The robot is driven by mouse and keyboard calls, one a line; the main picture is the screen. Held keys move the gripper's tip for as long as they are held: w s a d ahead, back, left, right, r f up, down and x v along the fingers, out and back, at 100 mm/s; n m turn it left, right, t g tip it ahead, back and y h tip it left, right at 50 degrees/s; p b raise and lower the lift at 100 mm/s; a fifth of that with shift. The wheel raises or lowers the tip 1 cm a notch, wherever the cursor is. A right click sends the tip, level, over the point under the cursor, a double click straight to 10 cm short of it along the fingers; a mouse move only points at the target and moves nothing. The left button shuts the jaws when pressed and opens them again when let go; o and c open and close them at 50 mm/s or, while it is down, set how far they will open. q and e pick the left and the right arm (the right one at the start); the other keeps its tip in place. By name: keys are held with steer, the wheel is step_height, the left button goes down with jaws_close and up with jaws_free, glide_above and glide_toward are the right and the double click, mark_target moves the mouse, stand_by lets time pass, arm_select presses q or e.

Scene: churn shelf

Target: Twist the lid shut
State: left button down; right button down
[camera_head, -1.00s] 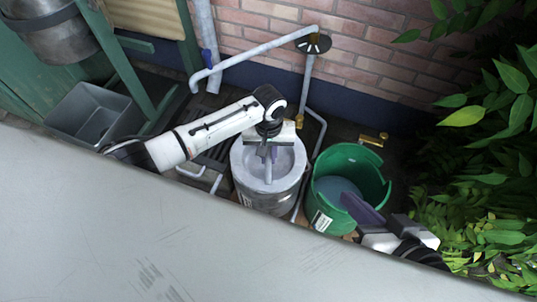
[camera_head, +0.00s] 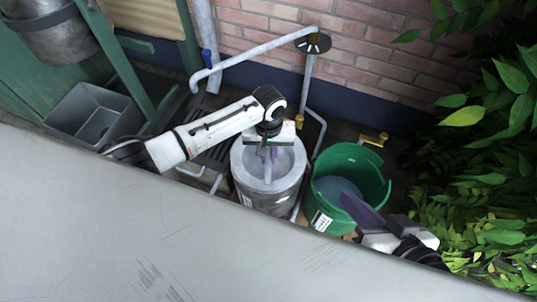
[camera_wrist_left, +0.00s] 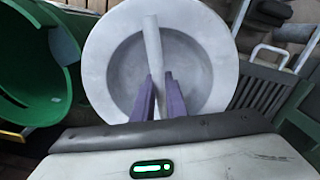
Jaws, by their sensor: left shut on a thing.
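A grey metal churn (camera_head: 262,198) stands upright on the floor in the middle of the head view. Its round, dished lid (camera_head: 290,163) sits on top, with a straight bar handle across it. The lid also shows in the left wrist view (camera_wrist_left: 203,62), and its bar (camera_wrist_left: 152,42) runs between my finger pads. My left gripper (camera_head: 268,155) reaches down over the lid and is shut on the bar; its purple fingers show in the wrist view (camera_wrist_left: 158,92). My right gripper (camera_head: 362,212) is beside the green tub, empty as far as I see; its finger gap is hidden.
An open green tub (camera_head: 325,214) stands right of the churn. A pipe (camera_head: 255,58) and brick wall (camera_head: 365,60) are behind. A grey crate (camera_head: 88,118) and a hanging metal pail (camera_head: 42,40) are at left. Leaves (camera_head: 500,150) fill the right side.

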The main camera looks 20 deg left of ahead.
arm_select(q)
steer(key=shift+s+a+r+n+p, duration=0.1)
steer(key=shift+r+n+p, duration=0.05)
steer(key=shift+n+p, duration=1.2)
steer(key=shift+p, duration=0.45)
steer(key=shift+r+n+p, duration=0.1)
steer(key=shift+n+p, duration=0.4)
steer(key=shift+n, duration=0.15)
steer(key=shift+n+p, duration=0.5)
steer(key=shift+n, duration=0.2)
steer(key=shift+n+p, duration=0.35)
steer(key=shift+n, duration=0.25)
steer(key=shift+n+p, duration=0.35)
steer(key=shift+n, duration=0.55)
